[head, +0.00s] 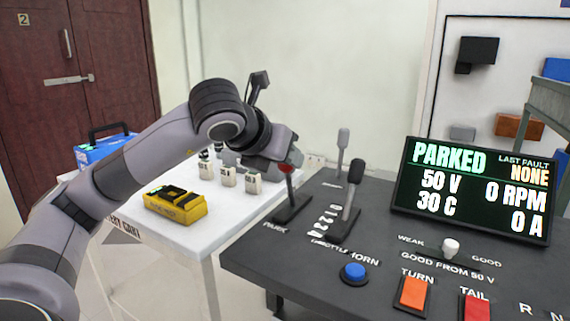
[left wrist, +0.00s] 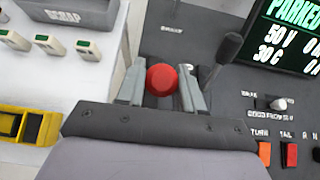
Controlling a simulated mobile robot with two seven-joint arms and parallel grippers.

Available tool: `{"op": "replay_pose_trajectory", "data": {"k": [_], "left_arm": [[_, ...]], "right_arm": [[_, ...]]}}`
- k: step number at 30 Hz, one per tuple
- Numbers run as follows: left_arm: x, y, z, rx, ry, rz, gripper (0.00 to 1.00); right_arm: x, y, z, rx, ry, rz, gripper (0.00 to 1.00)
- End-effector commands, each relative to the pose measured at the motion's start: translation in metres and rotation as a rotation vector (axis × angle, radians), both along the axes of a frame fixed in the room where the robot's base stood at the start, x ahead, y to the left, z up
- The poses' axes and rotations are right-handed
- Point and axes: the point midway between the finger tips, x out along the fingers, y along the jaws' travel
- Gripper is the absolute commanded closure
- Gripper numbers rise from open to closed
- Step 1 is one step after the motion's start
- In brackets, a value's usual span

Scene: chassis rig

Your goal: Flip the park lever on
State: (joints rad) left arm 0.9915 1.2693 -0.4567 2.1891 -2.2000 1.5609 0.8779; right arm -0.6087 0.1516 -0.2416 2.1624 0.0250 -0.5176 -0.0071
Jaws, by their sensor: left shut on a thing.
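The park lever (head: 291,192) stands on the dark console beside the word PARK, with a red knob on top. It looks nearly upright, and its lower shaft is visible in the head view. My left gripper (head: 288,163) is at the knob. In the left wrist view, the fingers of my left gripper (left wrist: 161,88) are closed on both sides of the red knob (left wrist: 161,78). The display (head: 472,190) reads PARKED, 50 V, 30 C, 0 RPM, 0 A and last fault NONE. My right gripper is not in view.
A black-knobbed throttle lever (head: 352,196) stands just right of the park lever, with a grey lever (head: 343,150) behind. A blue horn button (head: 354,272) and rocker switches are in front. A white cart (head: 185,232) at left holds a yellow device (head: 176,204) and small meters.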

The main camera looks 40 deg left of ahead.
Motion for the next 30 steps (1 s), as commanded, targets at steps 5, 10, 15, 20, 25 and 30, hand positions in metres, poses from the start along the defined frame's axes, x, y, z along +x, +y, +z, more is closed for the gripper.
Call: {"op": "replay_pose_trajectory", "data": {"k": [5, 10, 15, 20, 25, 30], "left_arm": [[-0.001, 0.000, 0.001, 0.003, -0.010, -0.001, 1.00], [-0.001, 0.000, 0.001, 0.003, -0.009, -0.001, 1.00], [-0.001, -0.001, 0.000, 0.003, -0.007, -0.001, 0.47], [-0.001, 0.000, 0.000, 0.002, -0.007, -0.001, 0.42], [-0.002, -0.001, 0.001, 0.002, -0.007, -0.001, 0.42], [-0.017, -0.004, 0.013, 0.004, -0.009, 0.000, 0.42]], "right_arm": [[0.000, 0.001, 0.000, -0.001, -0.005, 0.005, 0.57], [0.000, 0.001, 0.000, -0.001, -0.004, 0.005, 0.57], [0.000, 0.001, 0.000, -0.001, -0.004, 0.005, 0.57], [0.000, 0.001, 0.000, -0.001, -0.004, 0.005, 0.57], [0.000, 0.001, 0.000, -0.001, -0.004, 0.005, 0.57], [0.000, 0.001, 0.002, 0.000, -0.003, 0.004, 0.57]]}}
